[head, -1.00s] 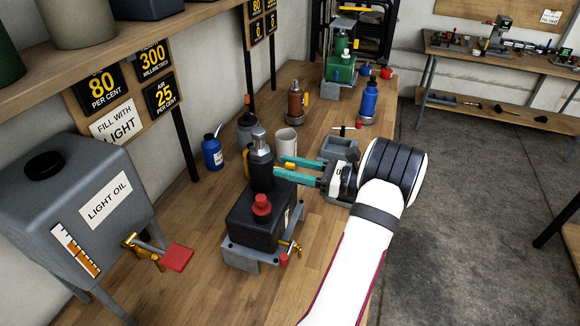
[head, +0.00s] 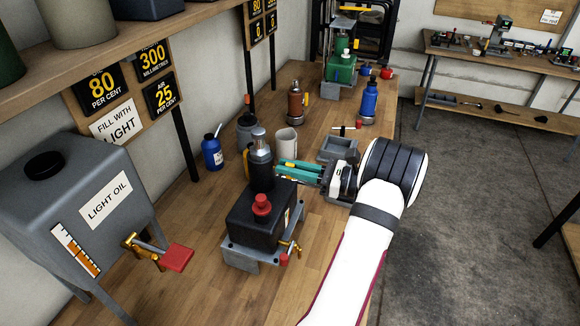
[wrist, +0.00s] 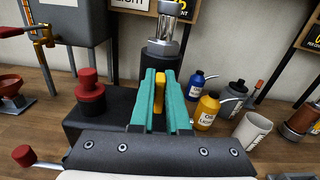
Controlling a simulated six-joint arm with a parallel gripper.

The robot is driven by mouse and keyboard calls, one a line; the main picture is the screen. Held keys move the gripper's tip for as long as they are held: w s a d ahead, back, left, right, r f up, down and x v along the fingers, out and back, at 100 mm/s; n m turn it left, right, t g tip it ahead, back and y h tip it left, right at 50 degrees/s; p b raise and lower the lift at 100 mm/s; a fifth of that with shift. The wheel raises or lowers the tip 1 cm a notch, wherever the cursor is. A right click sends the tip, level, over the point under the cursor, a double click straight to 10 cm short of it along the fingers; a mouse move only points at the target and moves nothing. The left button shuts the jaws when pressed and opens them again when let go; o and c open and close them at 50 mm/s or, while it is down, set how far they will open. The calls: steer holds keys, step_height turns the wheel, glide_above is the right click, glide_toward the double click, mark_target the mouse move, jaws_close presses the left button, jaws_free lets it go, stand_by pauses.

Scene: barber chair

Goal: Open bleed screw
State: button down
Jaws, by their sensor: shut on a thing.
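A black unit (head: 258,218) with a red knob (head: 262,204) stands on a grey stand on the bench. A dark cylinder (head: 261,172) with a metal top rises at its back. My gripper (head: 281,170) has its teal fingers closed beside the cylinder, above the unit's right side. In the wrist view my gripper (wrist: 160,76) is shut on an upright yellow piece (wrist: 159,92), which appears to be the bleed screw. The red knob (wrist: 90,85) stands clear to the left.
A grey light-oil tank (head: 75,200) with a red-handled tap (head: 177,257) stands at left. A blue bottle (head: 212,153), a beige cup (head: 286,142) and a grey tray (head: 338,148) stand behind. A small brass tap (head: 292,247) sticks out from the unit's right front.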

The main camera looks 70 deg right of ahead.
steer(key=n, duration=0.5)
steer(key=shift+a+n, duration=0.25)
steer(key=shift+n, duration=0.15)
steer(key=n, duration=0.5)
steer(key=shift+a+f+n, duration=0.2)
steer(key=shift+f+n, duration=0.1)
steer(key=shift+n, duration=0.1)
steer(key=c, duration=0.9)
jaws_free()
steer(key=s, duration=1.6)
steer(key=shift+w, duration=0.1)
